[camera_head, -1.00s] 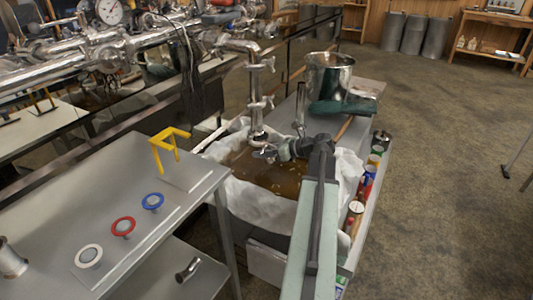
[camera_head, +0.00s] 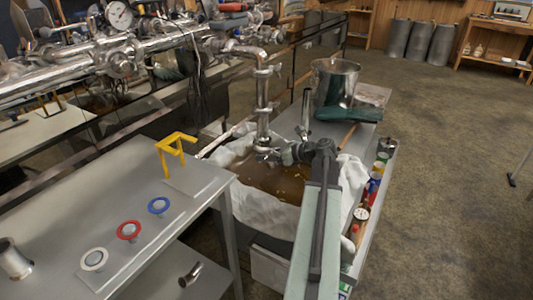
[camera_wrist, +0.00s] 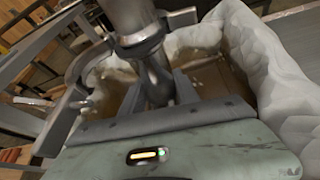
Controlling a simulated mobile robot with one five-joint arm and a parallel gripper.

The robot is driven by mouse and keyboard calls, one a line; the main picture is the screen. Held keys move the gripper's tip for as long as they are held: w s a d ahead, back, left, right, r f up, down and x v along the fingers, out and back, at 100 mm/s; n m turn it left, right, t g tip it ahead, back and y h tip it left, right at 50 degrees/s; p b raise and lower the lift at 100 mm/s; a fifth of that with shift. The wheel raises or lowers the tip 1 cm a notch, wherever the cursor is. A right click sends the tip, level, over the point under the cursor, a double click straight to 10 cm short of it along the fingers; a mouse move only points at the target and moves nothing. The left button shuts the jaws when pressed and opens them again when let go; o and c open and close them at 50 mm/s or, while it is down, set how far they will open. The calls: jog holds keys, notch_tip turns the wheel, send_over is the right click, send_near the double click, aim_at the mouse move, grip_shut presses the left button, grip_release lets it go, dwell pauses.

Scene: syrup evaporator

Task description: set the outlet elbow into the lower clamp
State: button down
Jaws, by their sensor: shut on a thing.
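My gripper (camera_head: 272,152) is at the bottom end of the vertical steel outlet pipe (camera_head: 262,92), above the tub of brown liquid. In the wrist view my gripper (camera_wrist: 160,88) has its jaws on both sides of a shiny curved metal piece, the outlet elbow (camera_wrist: 157,82). The elbow's top is right under the pipe's end flange (camera_wrist: 140,42); I cannot tell whether it is seated. A grey curved band, which looks like the lower clamp (camera_wrist: 84,62), stands open to the left of the joint. In the head view this joint is small and partly hidden by my gripper.
A white cloth (camera_head: 262,212) lines the tub around the brown liquid (camera_head: 275,182). A steel pot (camera_head: 334,80) and a green cloth (camera_head: 345,114) are behind. Cans line the right side. A bench with a yellow stand (camera_head: 172,152) and coloured rings is at left.

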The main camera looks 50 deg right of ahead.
jog(key=shift+w, duration=0.4)
dwell(0.5)
jog(key=c, duration=0.7)
grip_release()
jog(key=shift+o, duration=0.2)
jog(key=p+v, duration=0.3)
jog(key=v, duration=0.4)
jog(key=shift+s+r, duration=0.2)
jog(key=shift+s, duration=0.15)
jog(key=shift+d, duration=0.1)
